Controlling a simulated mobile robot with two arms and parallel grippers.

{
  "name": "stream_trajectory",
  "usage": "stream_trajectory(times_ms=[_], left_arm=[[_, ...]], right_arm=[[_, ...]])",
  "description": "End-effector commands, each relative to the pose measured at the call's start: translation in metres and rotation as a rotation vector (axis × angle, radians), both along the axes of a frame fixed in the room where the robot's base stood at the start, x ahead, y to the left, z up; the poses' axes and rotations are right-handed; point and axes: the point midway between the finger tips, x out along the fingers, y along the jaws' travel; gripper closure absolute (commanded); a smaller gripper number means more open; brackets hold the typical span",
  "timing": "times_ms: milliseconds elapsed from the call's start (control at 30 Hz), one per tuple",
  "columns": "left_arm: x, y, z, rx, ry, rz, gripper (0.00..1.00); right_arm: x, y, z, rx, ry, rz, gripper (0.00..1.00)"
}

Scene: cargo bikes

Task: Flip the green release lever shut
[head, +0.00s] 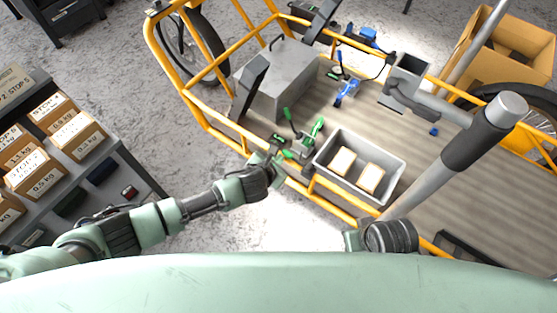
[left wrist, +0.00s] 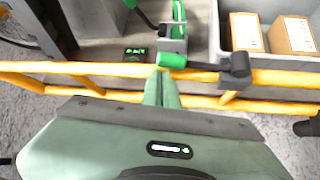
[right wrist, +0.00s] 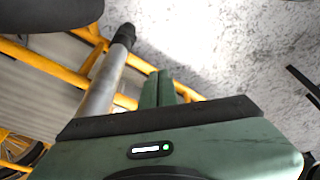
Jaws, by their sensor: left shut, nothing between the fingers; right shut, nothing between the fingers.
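The green release lever (head: 313,135) stands on the near side of the cargo bed, beside the yellow frame rail. In the left wrist view its green end (left wrist: 172,60) lies close in front of my fingertips, with a dark arm running right from it. My left gripper (head: 276,160) is shut and empty at the rail; its tips (left wrist: 161,74) are at or very near that green end, and I cannot tell whether they touch. My right gripper (right wrist: 157,76) is shut and empty, near a grey pole with a black grip (right wrist: 124,36).
A grey tray (head: 330,176) with two cartons stands right of the lever. A grey metal box (head: 276,80) and a blue lever (head: 346,91) lie beyond. The yellow rail (left wrist: 80,68) crosses before my left gripper. A shelf with labelled boxes (head: 77,135) is at left.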

Motion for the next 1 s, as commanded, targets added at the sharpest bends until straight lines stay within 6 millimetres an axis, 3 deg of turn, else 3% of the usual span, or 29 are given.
stream_trajectory(times_ms=[200, 600, 1000], left_arm=[[0.005, -0.002, -0.004, -0.001, -0.001, 0.000, 1.00], [0.005, -0.002, -0.003, 0.000, -0.001, 0.000, 1.00], [0.013, -0.001, 0.004, 0.000, -0.001, 0.000, 1.00]], right_arm=[[-0.001, 0.000, 0.010, 0.000, -0.004, -0.001, 1.00], [-0.001, -0.001, 0.010, 0.000, -0.003, -0.001, 1.00], [0.000, 0.001, -0.018, -0.001, 0.011, 0.002, 1.00]])
